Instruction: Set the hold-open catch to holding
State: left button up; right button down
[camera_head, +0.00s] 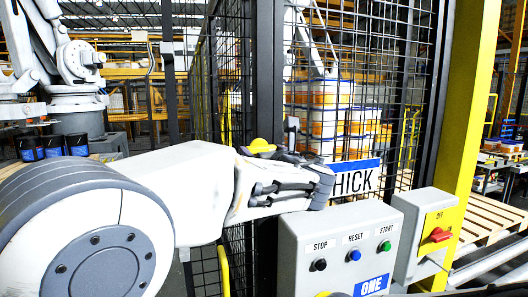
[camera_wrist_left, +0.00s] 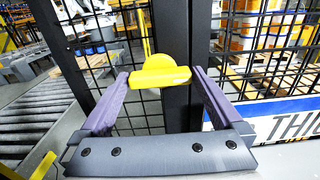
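The yellow hold-open catch (camera_wrist_left: 162,76) is on the dark gate post, with a bar lying roughly crosswise in the left wrist view and a rounded yellow part behind it. In the head view the catch (camera_head: 260,146) shows just above my left gripper. My left gripper (camera_head: 287,172) is at the post, its fingers spread wide. In the left wrist view the bar appears between the two fingertips, close to both. I cannot tell whether they touch it. My right gripper is not in view.
A grey control box (camera_head: 338,250) with stop, reset and start buttons stands below and right of my left gripper. A box with a red switch (camera_head: 440,234) is beside it. Mesh fence (camera_head: 400,90) and a sign (camera_head: 355,182) are close behind. Stacked pails (camera_head: 322,110) stand beyond the mesh.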

pick_arm(q)
jog(key=b+v, duration=0.4)
jog(key=v, duration=0.6)
jog(key=shift+s+b, duration=0.25)
jog(key=shift+b, duration=0.1)
jog(key=s+a+f+n+g+h+b, duration=0.1)
jog(key=s+a+f+n+g, duration=0.2)
jog(key=f, duration=0.5)
jog(key=s+a+f+n+g+b, duration=0.1)
jog(key=s+a+f+n+g, duration=0.2)
jog(key=f, duration=0.6)
jog(key=s+a+f+n+g+h+b, duration=0.15)
jog(key=s+f+n+g, duration=0.25)
jog(key=f, duration=0.4)
jog(key=s+f+n+g+h+b, duration=0.1)
jog(key=s+f+n+g+h, duration=0.3)
jog(key=s+f+n, duration=1.1)
jog(key=s+g, duration=0.3)
jog(key=s, duration=0.1)
jog(key=shift+a+f, duration=0.25)
jog(key=shift+a, duration=0.05)
